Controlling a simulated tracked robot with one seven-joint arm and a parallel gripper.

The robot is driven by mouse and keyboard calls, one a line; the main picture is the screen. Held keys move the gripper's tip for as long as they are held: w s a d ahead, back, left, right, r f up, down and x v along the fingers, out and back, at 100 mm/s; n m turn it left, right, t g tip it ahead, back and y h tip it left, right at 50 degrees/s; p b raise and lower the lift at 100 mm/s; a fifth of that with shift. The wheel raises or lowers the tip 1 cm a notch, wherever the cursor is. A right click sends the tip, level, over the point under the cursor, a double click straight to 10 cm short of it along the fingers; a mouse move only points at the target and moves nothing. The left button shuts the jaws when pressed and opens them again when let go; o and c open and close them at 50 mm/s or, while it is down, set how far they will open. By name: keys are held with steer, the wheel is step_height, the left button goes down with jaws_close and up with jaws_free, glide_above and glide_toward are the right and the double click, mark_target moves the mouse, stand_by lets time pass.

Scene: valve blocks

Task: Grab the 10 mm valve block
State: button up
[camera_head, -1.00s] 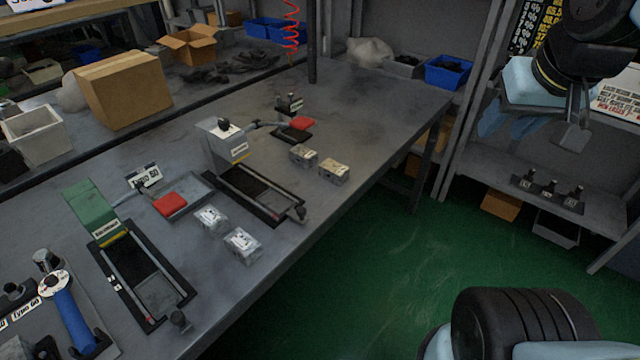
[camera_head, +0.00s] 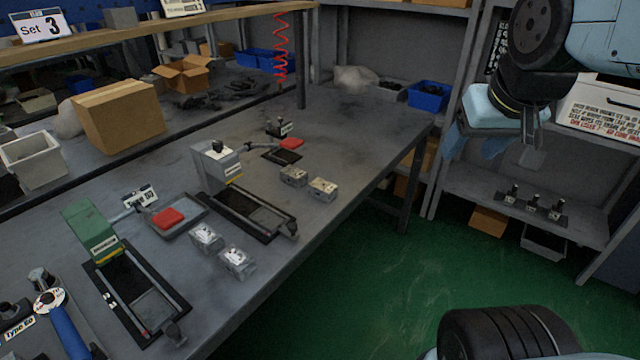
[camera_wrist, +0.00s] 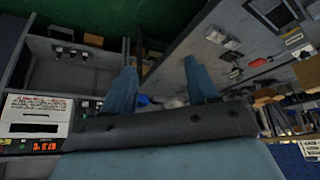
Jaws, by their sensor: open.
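Several small silver blocks with markings sit on the grey workbench in the head view. One pair, a left block (camera_head: 206,236) and a right block (camera_head: 237,262), lies near the front edge. A farther pair, a left block (camera_head: 293,176) and a right block (camera_head: 322,189), lies toward the bench's far end. The markings are too small to tell which is 10 mm. They also show small in the wrist view (camera_wrist: 216,36). My gripper (camera_wrist: 162,88) is open and empty, its two blue fingers apart, in the air well away from the blocks.
The bench (camera_head: 340,150) also holds a green-headed fixture (camera_head: 90,228), a grey-headed fixture (camera_head: 215,165), a red pad in a tray (camera_head: 168,218) and a cardboard box (camera_head: 118,113). Green floor (camera_head: 370,265) lies clear between.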

steer(key=o, duration=0.4)
steer(key=shift+n+t+h, duration=0.6)
steer(key=shift+n+h, duration=0.2)
steer(key=shift+n, duration=0.1)
steer(key=w+d+f, duration=0.1)
steer(key=w, duration=0.3)
steer(key=w+d+f, duration=0.1)
steer(key=w, duration=0.2)
steer(key=w+f, duration=0.2)
steer(key=w, duration=0.2)
steer(key=shift+w+d, duration=0.35)
steer(key=shift+d, duration=0.05)
steer(key=w+a+f+n+t+y, duration=0.1)
steer(key=w+f+n+t, duration=0.15)
steer(key=w+f, duration=0.65)
steer(key=n+g+y, duration=0.1)
steer(key=n+y, duration=0.5)
steer(key=y, duration=0.6)
glide_toward(327, 186)
steer(key=x, duration=1.1)
steer(key=shift+a+f, duration=0.15)
steer(key=shift+a, duration=0.05)
